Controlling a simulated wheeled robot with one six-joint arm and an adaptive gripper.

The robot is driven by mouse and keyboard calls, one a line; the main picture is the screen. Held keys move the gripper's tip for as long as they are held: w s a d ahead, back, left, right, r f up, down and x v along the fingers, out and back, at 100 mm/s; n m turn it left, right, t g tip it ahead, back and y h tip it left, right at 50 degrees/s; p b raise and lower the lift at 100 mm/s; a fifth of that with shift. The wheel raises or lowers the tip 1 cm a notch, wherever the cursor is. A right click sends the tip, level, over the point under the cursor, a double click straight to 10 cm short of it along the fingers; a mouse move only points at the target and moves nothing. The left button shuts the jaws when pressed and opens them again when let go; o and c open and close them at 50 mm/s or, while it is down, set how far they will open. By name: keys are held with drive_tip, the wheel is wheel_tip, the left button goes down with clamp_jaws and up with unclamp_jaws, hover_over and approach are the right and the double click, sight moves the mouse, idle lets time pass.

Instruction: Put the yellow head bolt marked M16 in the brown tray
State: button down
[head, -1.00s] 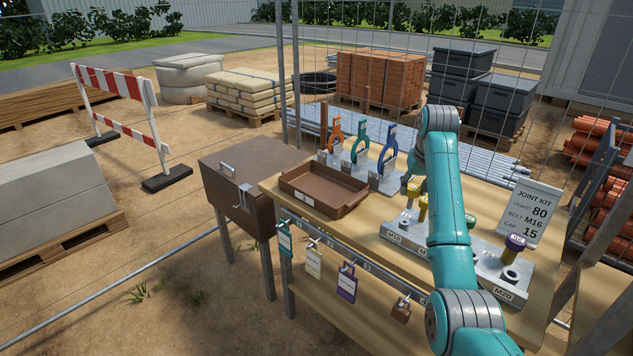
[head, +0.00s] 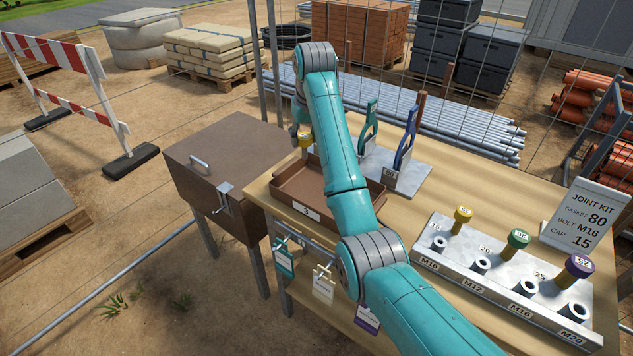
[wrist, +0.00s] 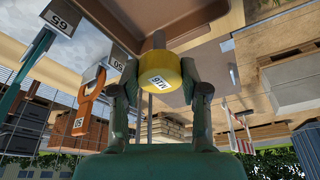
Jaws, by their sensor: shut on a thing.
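In the head view the yellow bolt (head: 304,139) is at my gripper (head: 303,132), by the far left corner of the brown tray (head: 306,212). The tray fills the top of the wrist view (wrist: 190,14). My arm hides part of the tray in the head view, and the bolt's height above it is hard to tell.
A rack (head: 500,283) with empty sockets and yellow (head: 463,213), green (head: 518,238) and purple (head: 578,265) caps stands at right. Gasket stands (head: 400,175) are behind the tray. A kit sign (head: 588,215) is at far right. A brown box (head: 225,160) stands left.

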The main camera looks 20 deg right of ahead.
drive_tip(key=shift+w+a+f, duration=0.1)
drive_tip(key=shift+f, duration=0.25)
wheel_tip(320, 180, down, 9)
drive_tip(key=shift+f, duration=0.1)
drive_tip(key=shift+f, duration=0.1)
drive_tip(key=c, duration=0.6)
unclamp_jaws()
